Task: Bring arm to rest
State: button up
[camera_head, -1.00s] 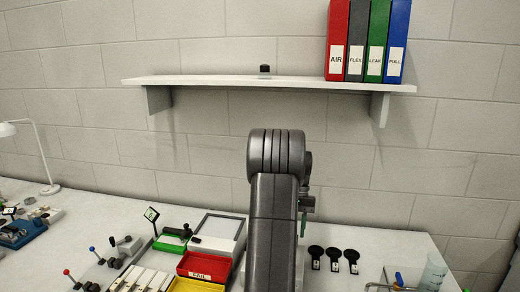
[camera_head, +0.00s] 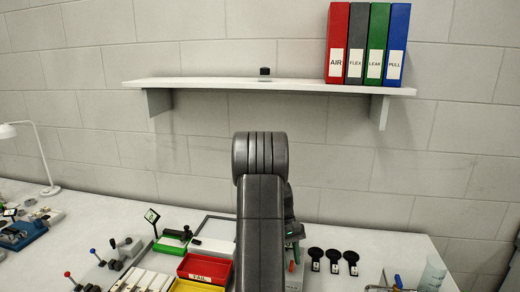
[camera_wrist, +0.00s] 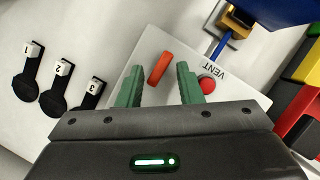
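My arm (camera_head: 262,215) rises in the middle of the head view, and its lower part hides some of the table. My gripper (camera_wrist: 161,76) shows in the wrist view with two green fingers apart and nothing held between them. Below the gap lies a white plate (camera_wrist: 150,45) marked VENT, bearing an orange-red bar (camera_wrist: 159,67) and a round red knob (camera_wrist: 207,84). I cannot tell the exact height of the fingers above it. In the head view the gripper is mostly hidden behind the arm.
Black numbered tags (camera_wrist: 55,85) lie beside the plate. A red tray (camera_head: 205,268), a yellow tray and a green stand (camera_head: 172,245) are left of my arm. A clear beaker (camera_head: 432,272) is at right. A wall shelf (camera_head: 270,84) holds several binders (camera_head: 366,45).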

jog(key=n, duration=0.2)
jog(key=n+t+h, duration=0.1)
jog(key=n, duration=0.1)
jog(key=shift+s+a+n+h+b, duration=0.15)
jog(key=shift+a+n+h+b, duration=0.05)
jog(key=shift+n+h+b, duration=0.1)
